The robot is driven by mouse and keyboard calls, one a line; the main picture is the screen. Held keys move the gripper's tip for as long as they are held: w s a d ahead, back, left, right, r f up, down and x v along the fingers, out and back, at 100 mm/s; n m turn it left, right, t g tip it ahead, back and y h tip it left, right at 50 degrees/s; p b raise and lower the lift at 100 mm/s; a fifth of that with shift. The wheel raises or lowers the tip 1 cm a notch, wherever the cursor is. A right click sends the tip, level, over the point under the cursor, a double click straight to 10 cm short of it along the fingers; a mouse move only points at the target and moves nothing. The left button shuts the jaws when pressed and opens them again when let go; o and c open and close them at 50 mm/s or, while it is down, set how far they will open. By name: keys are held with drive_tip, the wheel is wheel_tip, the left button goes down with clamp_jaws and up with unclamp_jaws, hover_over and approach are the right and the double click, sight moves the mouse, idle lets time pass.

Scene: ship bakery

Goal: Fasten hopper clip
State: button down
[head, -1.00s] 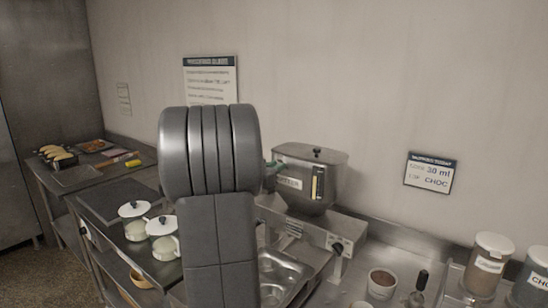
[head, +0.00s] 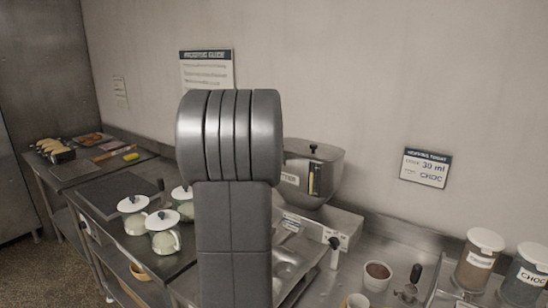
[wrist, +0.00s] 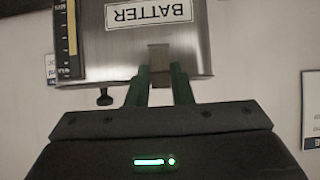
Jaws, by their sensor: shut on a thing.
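The steel batter hopper (head: 325,188) has a dark lid with a black knob and stands right of my arm in the head view; its left part is hidden. The wrist view shows it upside down, with its BATTER label (wrist: 149,11) and level gauge (wrist: 67,40). A small brownish-grey clip (wrist: 158,55) sits on the hopper's face near the lid edge. My gripper (wrist: 159,73) has its green fingers on both sides of the clip's end, shut on it. Whether the clip is latched cannot be told. In the head view my arm hides the gripper.
A dispenser knob (head: 334,243) sticks out below the hopper. A brown-filled cup (head: 377,276) and lidded jars (head: 480,260) stand to the right. White-lidded pots (head: 163,232) stand on the left counter. A wall sign (head: 426,167) hangs to the right.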

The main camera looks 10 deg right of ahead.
drive_tip(key=shift+w+d+r+g+y, duration=0.1)
drive_tip(key=shift+w+d+g+y, duration=0.05)
drive_tip(key=shift+g+y, duration=0.15)
idle(0.4)
drive_tip(key=c, duration=1.3)
unclamp_jaws()
drive_tip(key=shift+r, duration=0.1)
drive_tip(key=b+v, duration=0.1)
drive_tip(key=v, duration=1.2)
drive_tip(key=shift+s+a+r, duration=0.2)
drive_tip(key=shift+r, duration=0.05)
drive_tip(key=shift+w+f, duration=0.1)
drive_tip(key=p+x, duration=0.1)
drive_tip(key=x, duration=1.2)
drive_tip(key=shift+w+d+f, duration=0.1)
drive_tip(key=shift+d+f, duration=0.05)
drive_tip(key=shift+f, duration=0.15)
